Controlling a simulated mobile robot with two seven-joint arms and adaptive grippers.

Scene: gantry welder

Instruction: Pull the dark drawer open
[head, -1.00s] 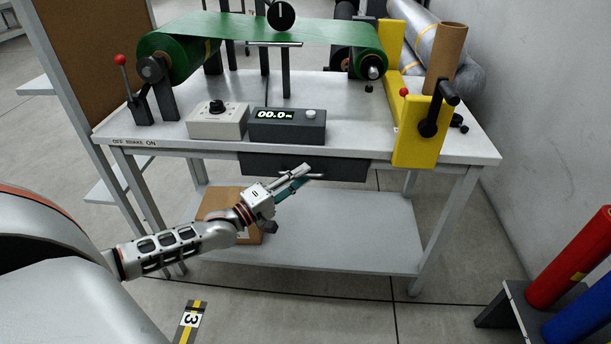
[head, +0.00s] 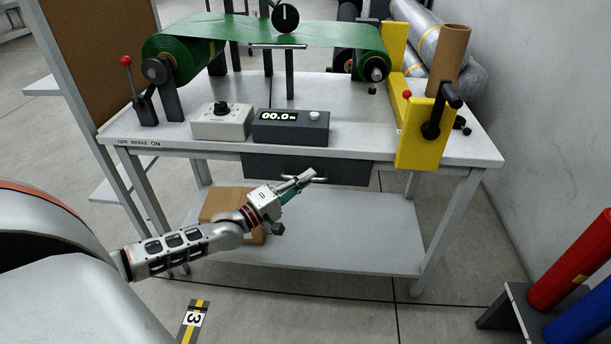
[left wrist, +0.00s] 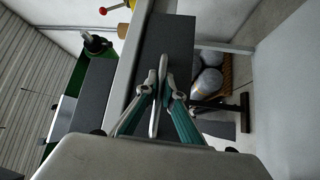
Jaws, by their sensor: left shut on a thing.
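The dark drawer (head: 355,169) hangs under the front edge of the grey bench and looks shut. A thin light bar handle (head: 334,181) runs across its front. In the left wrist view the drawer front (left wrist: 177,38) is a dark panel, with the handle (left wrist: 156,112) standing out from it. My left gripper (head: 309,177) is at the handle, its fingers shut on the bar. In the left wrist view the gripper's (left wrist: 159,87) fingers lie on both sides of the handle. My right gripper is not in view.
The bench (head: 200,150) carries a dark display box (head: 290,128), a pale knob box (head: 221,122), green rolls and a yellow bracket (head: 421,140). A cardboard box (head: 222,203) sits on the lower shelf. Floor before the bench is clear.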

